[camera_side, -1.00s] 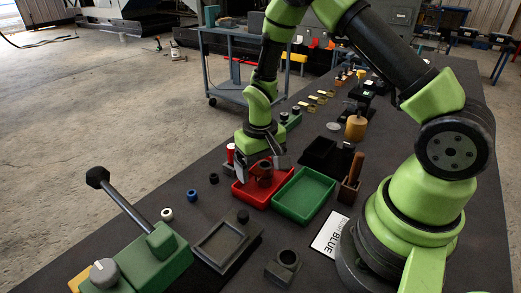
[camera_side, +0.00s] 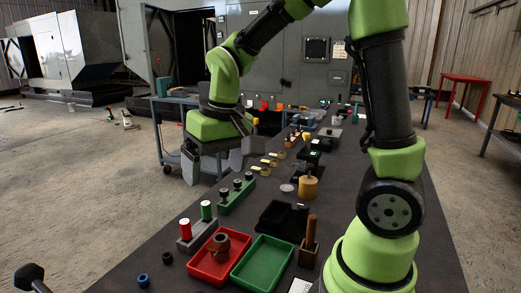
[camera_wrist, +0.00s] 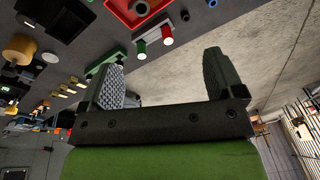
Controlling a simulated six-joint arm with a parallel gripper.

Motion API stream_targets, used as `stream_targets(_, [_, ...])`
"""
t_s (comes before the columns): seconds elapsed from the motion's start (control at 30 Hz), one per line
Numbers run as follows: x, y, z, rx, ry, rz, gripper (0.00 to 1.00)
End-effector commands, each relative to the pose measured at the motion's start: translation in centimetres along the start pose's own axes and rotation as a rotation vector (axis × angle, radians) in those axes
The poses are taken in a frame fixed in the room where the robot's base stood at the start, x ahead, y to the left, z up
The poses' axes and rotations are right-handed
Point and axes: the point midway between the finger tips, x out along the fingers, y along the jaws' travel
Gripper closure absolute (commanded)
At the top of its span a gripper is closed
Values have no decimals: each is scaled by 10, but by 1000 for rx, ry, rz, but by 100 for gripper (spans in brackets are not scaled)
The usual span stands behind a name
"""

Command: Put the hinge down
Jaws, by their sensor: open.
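My gripper (camera_side: 214,168) is raised at the left edge of the bench, its jaws apart with nothing between them. In the wrist view the open fingers (camera_wrist: 166,76) also frame only bare floor. A brown part with a rounded loop (camera_side: 218,246) lies in the red tray (camera_side: 203,274); I cannot tell whether it is the hinge. The part shows partly in the wrist view (camera_wrist: 141,8). Several flat brass pieces (camera_side: 269,156) lie farther back on the bench and look hinge-like. My gripper is apart from all of these.
A green tray (camera_side: 262,264) adjoins the red tray. A grey holder (camera_side: 197,236) carries red and green cylinders, and a green block (camera_side: 237,195) has dark knobs. A blue cart (camera_side: 172,140) is behind.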

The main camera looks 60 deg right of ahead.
Motion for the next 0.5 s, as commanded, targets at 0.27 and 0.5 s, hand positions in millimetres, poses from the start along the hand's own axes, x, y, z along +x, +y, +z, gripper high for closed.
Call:
stream_targets(0.27, [-77, -3, 67, -6, 231, -173, 13])
stream_targets(0.5, [-95, 1, 108, -15, 346, -276, 13])
